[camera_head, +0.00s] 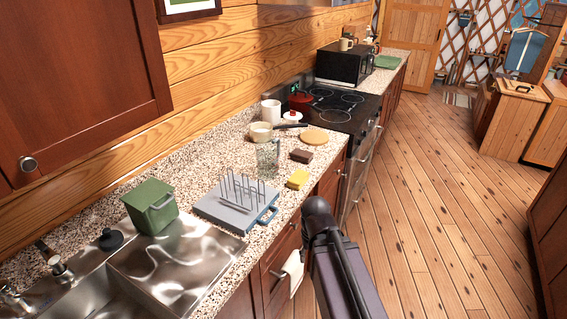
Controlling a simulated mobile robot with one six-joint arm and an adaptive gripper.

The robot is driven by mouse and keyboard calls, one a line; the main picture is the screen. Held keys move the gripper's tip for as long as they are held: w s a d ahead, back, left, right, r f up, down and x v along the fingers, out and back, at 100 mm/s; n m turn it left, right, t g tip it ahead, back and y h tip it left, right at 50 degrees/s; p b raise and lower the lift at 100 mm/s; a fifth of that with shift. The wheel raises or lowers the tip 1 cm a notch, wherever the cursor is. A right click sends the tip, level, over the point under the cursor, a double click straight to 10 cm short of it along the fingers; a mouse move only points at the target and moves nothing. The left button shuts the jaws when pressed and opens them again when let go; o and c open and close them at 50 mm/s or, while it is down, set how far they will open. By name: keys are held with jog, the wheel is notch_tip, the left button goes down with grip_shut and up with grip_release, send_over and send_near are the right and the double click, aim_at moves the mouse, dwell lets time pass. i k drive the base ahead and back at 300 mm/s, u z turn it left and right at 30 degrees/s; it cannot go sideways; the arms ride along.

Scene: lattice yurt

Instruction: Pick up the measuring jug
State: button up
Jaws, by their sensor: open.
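A clear glass vessel that looks like the measuring jug (268,157) stands upright on the speckled counter (213,160). It is behind the dish rack and left of the yellow sponge. Its handle and any markings are too small to make out. My dark arm rises from the bottom of the view, in front of the counter's edge and right of the jug. My gripper itself does not show, and nothing touches the jug.
A green bin (150,205) stands by the sink (95,295). The wooden floor (430,200) is open at right.

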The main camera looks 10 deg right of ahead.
aim_at(271, 157)
jog(key=k, duration=0.35)
jog(key=u, duration=0.15)
jog(key=i, duration=0.95)
jog(key=z, duration=0.95)
jog(key=k, duration=0.1)
jog(key=u, duration=2.5)
